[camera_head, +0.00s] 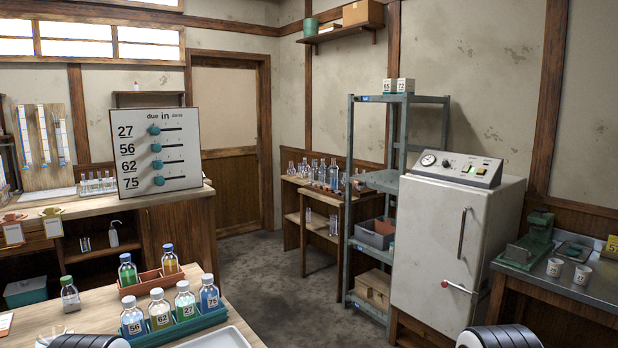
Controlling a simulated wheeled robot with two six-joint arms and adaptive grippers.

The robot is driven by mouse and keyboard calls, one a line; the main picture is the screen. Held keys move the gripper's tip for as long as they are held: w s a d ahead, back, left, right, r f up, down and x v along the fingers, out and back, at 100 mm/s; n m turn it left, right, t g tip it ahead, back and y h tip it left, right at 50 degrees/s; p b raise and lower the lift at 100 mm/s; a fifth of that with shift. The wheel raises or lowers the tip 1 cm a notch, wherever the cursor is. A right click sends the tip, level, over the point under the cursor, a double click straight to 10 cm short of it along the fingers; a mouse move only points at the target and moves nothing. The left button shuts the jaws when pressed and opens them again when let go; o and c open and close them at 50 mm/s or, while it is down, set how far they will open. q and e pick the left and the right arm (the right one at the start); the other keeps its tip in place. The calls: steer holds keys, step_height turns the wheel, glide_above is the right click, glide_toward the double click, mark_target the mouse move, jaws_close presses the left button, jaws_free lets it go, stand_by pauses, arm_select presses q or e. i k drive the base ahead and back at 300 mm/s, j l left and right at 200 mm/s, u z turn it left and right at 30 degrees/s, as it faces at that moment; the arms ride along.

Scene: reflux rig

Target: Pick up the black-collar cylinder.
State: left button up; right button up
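I cannot make out a cylinder with a black collar. Tall, narrow graduated glass tubes (43,136) stand against a wooden board at the far left; their collar colours are too small to tell. More glassware (325,172) stands on the wooden bench at the back, also too small to tell apart. Dark ribbed parts of my arms show at the bottom edge, left and right of the middle. The fingers of both grippers are out of view.
Numbered bottles stand in a teal rack (178,330) and a red-brown rack (150,283) on the near table. A board with sliders (156,150) stands on the left counter. A grey shelf (349,200) and white cabinet (440,250) stand right. The middle floor (270,265) is clear.

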mark_target(333, 168)
steer(key=i+l+z, duration=0.4)
steer(key=i+z, duration=0.45)
steer(key=i, duration=0.15)
steer(key=i+z, duration=0.4)
steer(key=i, duration=0.15)
steer(key=i+u, duration=0.35)
steer(key=i, duration=0.15)
steer(key=i+u, duration=0.4)
steer(key=i+l+u, duration=0.35)
steer(key=i, duration=0.15)
steer(key=i+j+u, duration=0.45)
steer(key=i, duration=0.25)
steer(key=i+u, duration=0.4)
steer(key=i, duration=0.35)
steer(key=i+l+u, duration=0.1)
steer(key=i+u, duration=0.35)
steer(key=i, duration=0.3)
steer(key=i+j+z, duration=0.15)
steer(key=i+z, duration=0.35)
steer(key=i+j+z, duration=0.45)
steer(key=i, duration=0.2)
steer(key=i+j+z, duration=0.85)
steer(key=j+z, duration=0.15)
steer(key=j, duration=0.2)
